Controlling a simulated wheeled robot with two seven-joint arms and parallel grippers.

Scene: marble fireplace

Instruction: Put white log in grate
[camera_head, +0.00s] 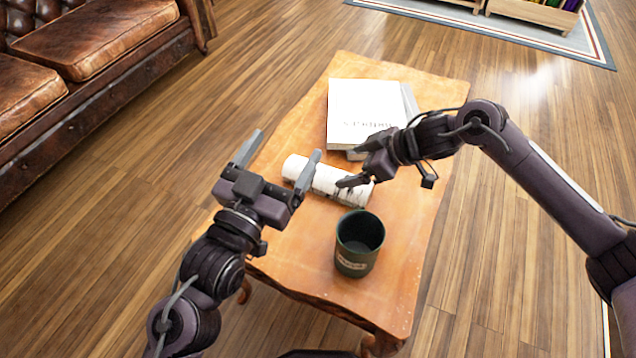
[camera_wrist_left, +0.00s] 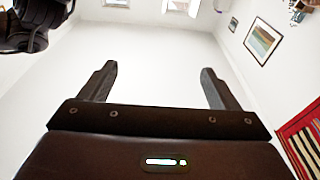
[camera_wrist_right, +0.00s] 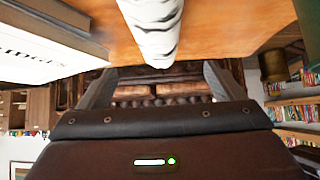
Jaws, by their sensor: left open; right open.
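The white log (camera_head: 328,179), with birch-like dark marks, lies on the wooden table between the books and a dark cup. Its right end is partly behind my right gripper (camera_head: 354,165), which is open and close to that end. In the right wrist view the log (camera_wrist_right: 152,22) is at the top centre, beyond the open fingers, and nothing is between them. My left gripper (camera_head: 286,146) is open and empty, pointing upward near the log's left end. No grate is in view.
The wooden table (camera_head: 300,258) carries white books (camera_head: 362,108) at the back and a dark green cup (camera_head: 359,243) in front of the log. A brown leather sofa (camera_head: 95,38) stands at the upper left. Wood floor surrounds the table.

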